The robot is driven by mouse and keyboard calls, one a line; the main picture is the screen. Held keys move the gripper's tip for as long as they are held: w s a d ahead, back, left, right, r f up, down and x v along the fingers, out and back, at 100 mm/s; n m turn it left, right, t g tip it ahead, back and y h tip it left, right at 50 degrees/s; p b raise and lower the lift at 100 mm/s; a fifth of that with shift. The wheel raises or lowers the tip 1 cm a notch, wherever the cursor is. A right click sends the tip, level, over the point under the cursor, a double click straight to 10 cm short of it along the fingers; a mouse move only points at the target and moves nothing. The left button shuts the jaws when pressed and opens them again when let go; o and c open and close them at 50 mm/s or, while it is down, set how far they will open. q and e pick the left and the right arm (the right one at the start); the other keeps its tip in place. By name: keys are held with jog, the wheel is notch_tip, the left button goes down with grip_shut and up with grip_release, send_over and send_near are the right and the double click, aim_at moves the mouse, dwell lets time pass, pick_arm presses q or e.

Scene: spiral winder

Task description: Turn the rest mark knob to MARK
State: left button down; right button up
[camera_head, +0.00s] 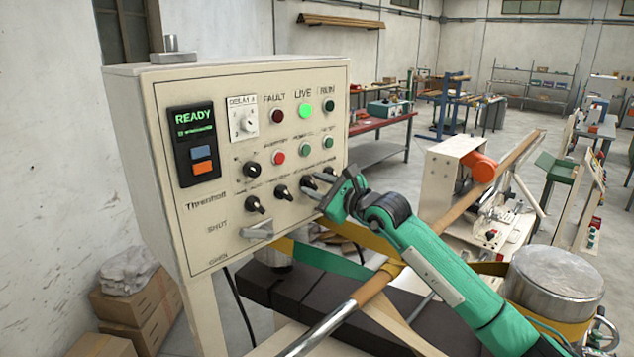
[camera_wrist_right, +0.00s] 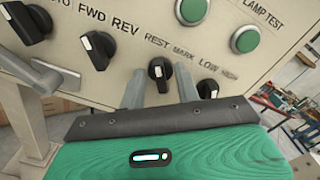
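The control panel (camera_head: 225,220) is a cream box with labelled knobs, buttons and lights. In the right wrist view the black rest mark knob (camera_wrist_right: 160,72) sits below the REST and MARK labels. Its white pointer line points roughly up, and I cannot tell which label it is set to. My right gripper (camera_wrist_right: 160,85) is open, with one grey finger on each side of this knob and a visible gap to it. In the head view the right gripper (camera_head: 318,188) is at the panel's lower right, partly covering the knob row. My left gripper is not in view.
The FWD/REV knob (camera_wrist_right: 98,48) is left of the fingers and the LOW/HIGH knob (camera_wrist_right: 208,88) is close on the right. A silver lever (camera_head: 258,231) sticks out low on the panel. The winder's roller bar (camera_head: 375,285) runs below my right arm.

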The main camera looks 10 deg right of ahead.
jog(key=shift+c, duration=0.2)
grip_shut()
